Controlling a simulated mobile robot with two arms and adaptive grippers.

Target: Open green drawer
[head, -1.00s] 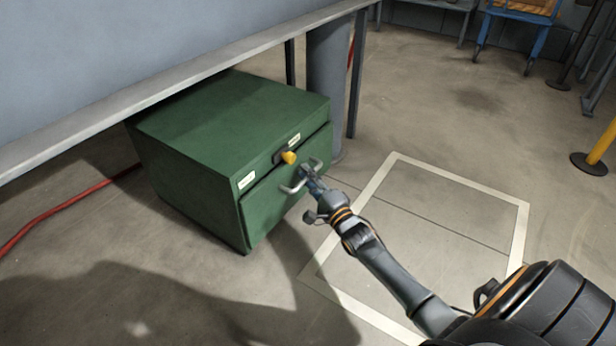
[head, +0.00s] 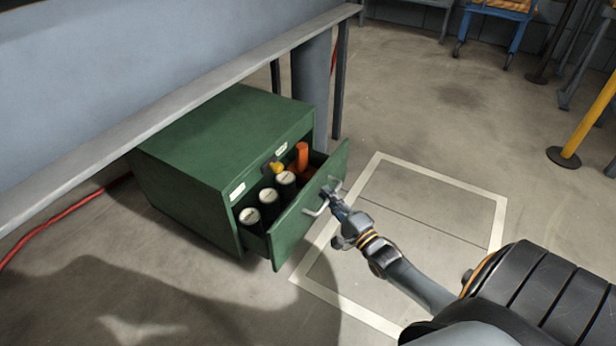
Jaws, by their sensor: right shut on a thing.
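The green cabinet (head: 195,152) stands on the floor under the table edge. Its green drawer (head: 291,236) is pulled partly out toward the lower right. Inside the drawer are several dark cylinders with white tops (head: 268,196) and an orange cylinder (head: 301,156). My right gripper (head: 329,195) is shut on the drawer's metal handle (head: 314,211), at the middle of the drawer front. My left gripper is not in view.
A grey table (head: 165,95) overhangs the cabinet, with a thick grey column (head: 312,90) behind. A red cable (head: 62,215) lies at left. A white floor outline (head: 435,175) marks clear floor right of the drawer. A yellow post (head: 588,122) stands far right.

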